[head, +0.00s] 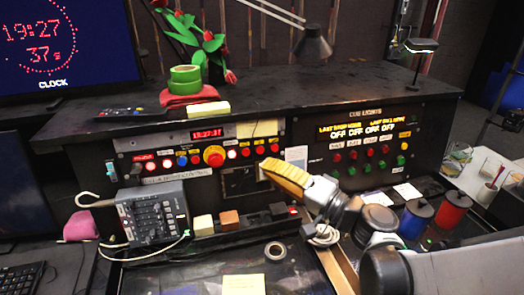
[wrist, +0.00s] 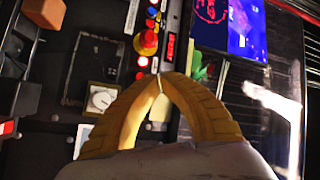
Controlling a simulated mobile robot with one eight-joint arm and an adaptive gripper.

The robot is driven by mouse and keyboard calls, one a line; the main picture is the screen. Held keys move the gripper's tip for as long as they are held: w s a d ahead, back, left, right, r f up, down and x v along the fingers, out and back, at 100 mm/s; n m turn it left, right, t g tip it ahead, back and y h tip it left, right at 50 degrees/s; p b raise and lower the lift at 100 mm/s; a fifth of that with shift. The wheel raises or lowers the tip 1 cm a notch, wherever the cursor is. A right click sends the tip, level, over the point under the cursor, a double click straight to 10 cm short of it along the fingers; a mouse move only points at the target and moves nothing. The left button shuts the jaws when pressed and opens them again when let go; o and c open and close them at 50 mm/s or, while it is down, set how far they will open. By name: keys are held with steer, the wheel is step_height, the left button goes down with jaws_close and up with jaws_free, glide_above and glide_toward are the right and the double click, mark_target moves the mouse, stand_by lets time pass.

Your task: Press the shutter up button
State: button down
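A left control panel (head: 200,150) carries a row of small red and blue lit buttons and one large red mushroom button (head: 214,156). The large button also shows in the wrist view (wrist: 148,42). The labels are too small to read, so I cannot tell which button is shutter up. My gripper (head: 266,165) has yellow ribbed fingers and hangs in front of the panel's right end. In the wrist view its fingertips (wrist: 158,79) meet, with nothing between them. I cannot tell whether they touch the panel.
The cue lights panel (head: 370,145), with red and green buttons, is to the right. A grey mixer (head: 152,214) stands below the left panel. Green tape (head: 185,78), a remote (head: 135,114) and a lamp (head: 312,42) are on the shelf above. Blue and red spools (head: 416,218) stand at right.

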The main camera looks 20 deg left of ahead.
mark_target(260, 150)
steer(key=shift+w+a+f+b, duration=0.2)
steer(key=shift+w+a, duration=0.5)
steer(key=shift+w, duration=0.45)
steer(key=shift+w+a+f+b, duration=0.15)
steer(key=shift+w+a+f, duration=0.1)
steer(key=shift+w+a, duration=0.75)
steer(key=shift+w+a+f+b, duration=0.2)
steer(key=shift+w+a, duration=0.25)
steer(key=shift+w, duration=0.9)
steer(key=shift+w, duration=0.1)
steer(key=shift+w+a, duration=0.2)
steer(key=shift+w, duration=0.05)
